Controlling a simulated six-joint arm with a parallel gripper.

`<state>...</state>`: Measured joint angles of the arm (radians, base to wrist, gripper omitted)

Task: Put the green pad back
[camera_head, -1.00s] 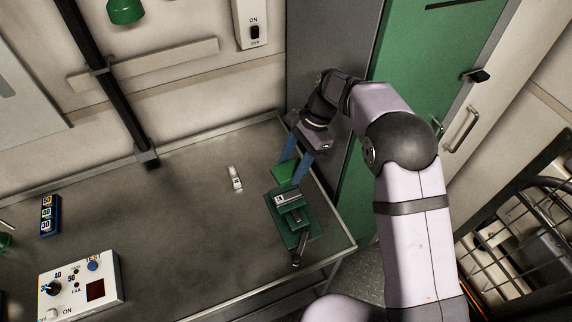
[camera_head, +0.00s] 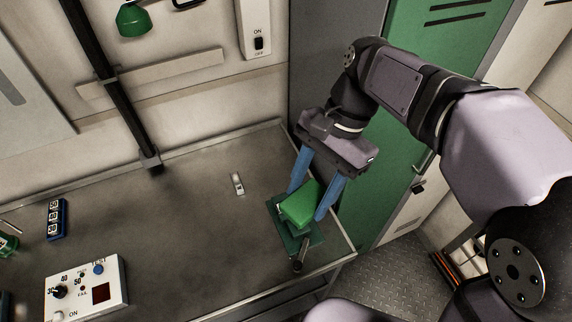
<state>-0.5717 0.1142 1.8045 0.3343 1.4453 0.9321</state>
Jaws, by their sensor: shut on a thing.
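The green pad (camera_head: 301,204) is a bright green block between the two blue fingers of my gripper (camera_head: 312,200). My gripper is shut on it and holds it over the dark green fixture (camera_head: 279,208) near the right end of the bench. The pad hides most of the fixture's middle, where a light block showed before. I cannot tell whether the pad touches the fixture. The fixture's dark handle (camera_head: 298,264) points toward the bench's front edge.
A small white labelled piece (camera_head: 238,184) lies on the bench left of the fixture. A white control box (camera_head: 86,287) and a blue numbered block (camera_head: 57,218) are at the left. The middle of the bench is clear. A green locker door (camera_head: 425,70) stands behind my arm.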

